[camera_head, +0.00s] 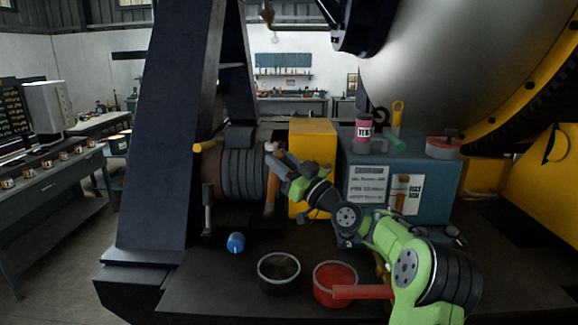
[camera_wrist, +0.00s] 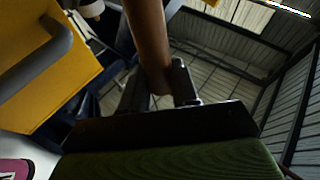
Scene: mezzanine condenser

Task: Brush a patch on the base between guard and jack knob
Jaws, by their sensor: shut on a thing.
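My gripper (camera_head: 275,166) is at the middle of the head view, in front of the dark ribbed motor. It is shut on a brown wooden-looking handle (camera_wrist: 148,40), which runs between the fingers in the wrist view. In the head view a brown length (camera_head: 271,192) hangs below the gripper; its working end is hard to make out. The yellow box-shaped guard (camera_head: 312,142) stands just right of the gripper. A blue knob (camera_head: 236,242), which looks like the jack knob, is on the dark base (camera_head: 205,285) below and left of the gripper.
A black bowl (camera_head: 279,273) and a red pan (camera_head: 335,282) stand at the front of the base. A blue-grey cabinet (camera_head: 430,180) at right carries a pink tin (camera_head: 362,130) and a red-lidded pot (camera_head: 442,147). A dark slanted column (camera_head: 165,130) stands at left.

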